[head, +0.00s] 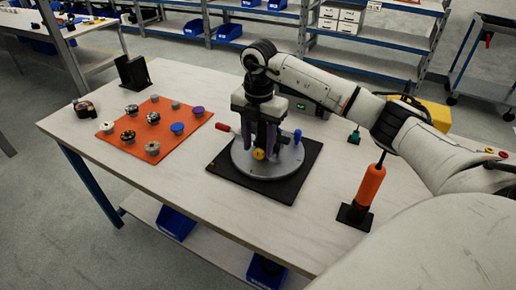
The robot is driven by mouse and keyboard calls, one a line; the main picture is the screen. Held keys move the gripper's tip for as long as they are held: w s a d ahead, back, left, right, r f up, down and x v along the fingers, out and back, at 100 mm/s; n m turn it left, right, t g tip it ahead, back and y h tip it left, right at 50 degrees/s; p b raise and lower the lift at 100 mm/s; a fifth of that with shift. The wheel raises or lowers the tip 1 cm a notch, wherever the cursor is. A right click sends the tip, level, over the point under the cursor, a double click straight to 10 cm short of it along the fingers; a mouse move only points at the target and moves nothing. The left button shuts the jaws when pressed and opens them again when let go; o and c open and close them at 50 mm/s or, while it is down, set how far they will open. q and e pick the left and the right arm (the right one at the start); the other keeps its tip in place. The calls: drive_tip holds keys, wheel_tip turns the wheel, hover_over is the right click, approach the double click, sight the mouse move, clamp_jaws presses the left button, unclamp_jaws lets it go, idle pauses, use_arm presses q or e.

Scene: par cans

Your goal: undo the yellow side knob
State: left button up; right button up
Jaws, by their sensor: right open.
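The yellow side knob (259,154) sits low on the near side of a round grey fixture (242,165), which stands on a black square base plate (290,185). My right gripper (262,143) points down over the middle of the fixture, just above and behind the yellow knob in the picture. Its fingers are apart, one on each side of the fixture's centre. I cannot tell whether they touch anything. A red-handled part (222,128) is at the fixture's left and a blue knob (297,136) at its right. My left gripper is out of view.
An orange mat (120,143) with several small caps and knobs lies at the left. A black holder (132,72) stands behind it. An orange tool (369,187) stands upright in a black stand at the right. The table's front left is clear.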

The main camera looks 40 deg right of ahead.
sight(259, 154)
drive_tip(key=shift+f, duration=1.05)
drive_tip(key=shift+c, duration=0.3)
